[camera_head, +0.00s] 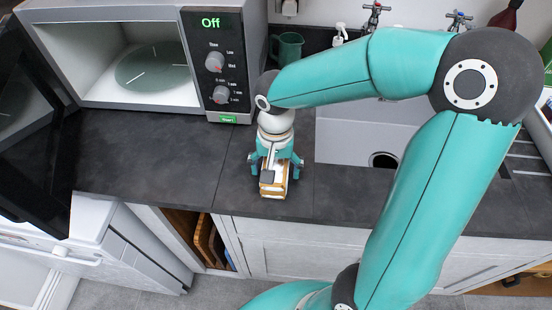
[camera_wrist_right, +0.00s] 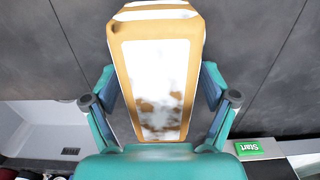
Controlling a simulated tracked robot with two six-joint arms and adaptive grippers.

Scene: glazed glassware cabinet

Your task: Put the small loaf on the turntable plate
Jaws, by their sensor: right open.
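The small loaf (camera_head: 273,189) lies on the dark counter in front of the sink, brown-crusted with a whitish face. It fills the middle of the right wrist view (camera_wrist_right: 157,80). My right gripper (camera_head: 275,166) points down over the loaf. Its fingers are open, one on each side of the loaf, and the wrist view shows small gaps between them and its sides. The turntable plate (camera_head: 153,67) is a greenish disc inside the microwave (camera_head: 190,110), bare in the part that shows. My left gripper is not in view.
The microwave door (camera_head: 35,130) stands open at the left, over the counter edge. The microwave display reads Off. A green mug (camera_head: 288,47) stands behind my arm. The sink (camera_head: 340,142) is to the right. The counter (camera_head: 150,155) before the microwave is clear.

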